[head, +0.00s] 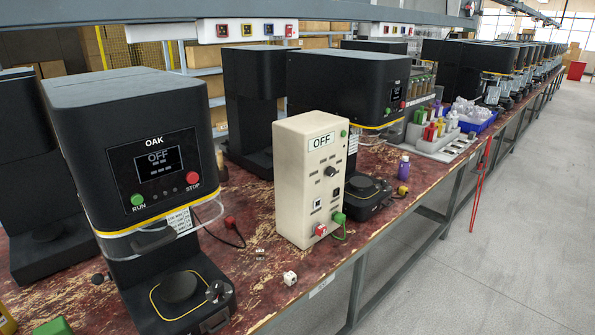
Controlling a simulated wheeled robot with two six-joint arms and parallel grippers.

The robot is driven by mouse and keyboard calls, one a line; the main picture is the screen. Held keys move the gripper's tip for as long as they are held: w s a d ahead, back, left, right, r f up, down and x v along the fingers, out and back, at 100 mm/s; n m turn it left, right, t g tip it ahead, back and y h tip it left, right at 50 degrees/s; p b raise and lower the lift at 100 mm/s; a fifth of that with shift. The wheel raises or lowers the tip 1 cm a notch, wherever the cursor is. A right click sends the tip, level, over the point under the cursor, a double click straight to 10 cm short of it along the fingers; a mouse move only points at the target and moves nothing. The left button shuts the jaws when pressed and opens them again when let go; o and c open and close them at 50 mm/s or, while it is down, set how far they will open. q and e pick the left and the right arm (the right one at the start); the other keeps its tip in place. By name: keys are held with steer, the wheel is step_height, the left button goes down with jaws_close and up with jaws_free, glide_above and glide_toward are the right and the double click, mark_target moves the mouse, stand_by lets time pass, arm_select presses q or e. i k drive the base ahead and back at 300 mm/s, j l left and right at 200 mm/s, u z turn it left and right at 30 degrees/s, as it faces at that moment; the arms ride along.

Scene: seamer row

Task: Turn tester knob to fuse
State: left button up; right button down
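The tester is a tall beige box (297,190) standing upright on the worn red bench. A label reading OFF (321,141) is at the top of its front face, with a small green light or button beside it. The black tester knob (331,172) sits on the front below the label, with small dark marks around it; the exact mark it points at is too small to read. Red and green plugs sit at the bottom of the face. Neither of my grippers is in view.
A black OAK seamer (135,150) with its screen reading OFF stands left of the tester. Another black seamer (350,90) stands behind it to the right.

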mark_target(330, 171)
steer(key=i+l+u, duration=0.15)
steer(key=l, duration=0.15)
steer(key=i+l+u, duration=0.35)
steer(key=l, duration=0.3)
steer(key=i+l+u, duration=0.15)
steer(key=l, duration=0.15)
steer(key=l+u, duration=0.2)
steer(key=l, duration=0.15)
